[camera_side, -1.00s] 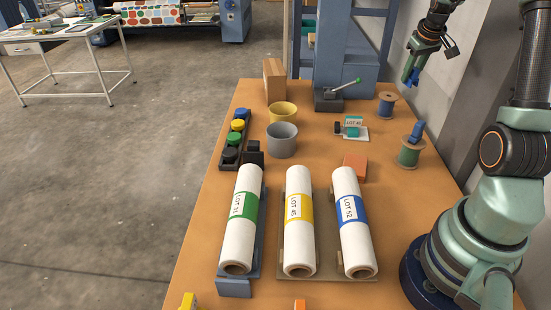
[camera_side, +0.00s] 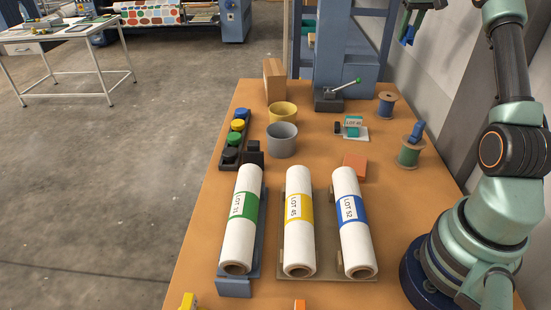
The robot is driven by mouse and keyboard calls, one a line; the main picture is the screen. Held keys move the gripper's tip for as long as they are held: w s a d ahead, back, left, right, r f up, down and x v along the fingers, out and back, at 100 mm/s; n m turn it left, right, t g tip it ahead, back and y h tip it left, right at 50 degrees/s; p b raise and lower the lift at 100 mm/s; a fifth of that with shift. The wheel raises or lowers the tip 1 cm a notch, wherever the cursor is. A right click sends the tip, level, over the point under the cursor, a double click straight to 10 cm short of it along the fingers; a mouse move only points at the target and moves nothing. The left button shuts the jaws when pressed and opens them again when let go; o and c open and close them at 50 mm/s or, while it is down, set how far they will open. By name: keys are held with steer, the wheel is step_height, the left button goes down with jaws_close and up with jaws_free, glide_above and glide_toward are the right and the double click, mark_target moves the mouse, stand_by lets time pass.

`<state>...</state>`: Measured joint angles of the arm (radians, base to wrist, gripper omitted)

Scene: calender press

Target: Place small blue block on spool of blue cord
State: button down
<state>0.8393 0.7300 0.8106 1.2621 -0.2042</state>
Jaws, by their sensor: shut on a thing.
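My gripper (camera_side: 411,28) is at the top edge of the side view, partly cut off. It is shut on a small blue block (camera_side: 407,38), held high above the back right of the bench. The spool of blue cord (camera_side: 387,104) stands upright at the back right of the bench, below and a little left of the held block; its top looks bare. A second spool, with green cord (camera_side: 409,155), stands nearer the camera. Another blue block (camera_side: 417,131) rests tilted on top of that green spool.
White rolls (camera_side: 299,225) with coloured labels lie on holders in front. A lever device (camera_side: 329,101), a tape dispenser (camera_side: 353,129), an orange block (camera_side: 355,166) and two cups (camera_side: 282,145) stand left of the spools. A grey wall is at the right.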

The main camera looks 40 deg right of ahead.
mark_target(388, 94)
steer(key=shift+w+d+r+m, duration=0.3)
steer(key=shift+w+r, duration=0.05)
steer(key=shift+r, duration=0.1)
steer(key=shift+w+d+r+m, duration=0.25)
steer(key=shift+w+r+m, duration=0.1)
steer(key=shift+r, duration=0.1)
step_height(388, 94, down, 20)
steer(key=shift+r, duration=0.1)
steer(key=shift+f, duration=0.25)
steer(key=c, duration=0.6)
jaws_free()
steer(key=shift+r, duration=0.15)
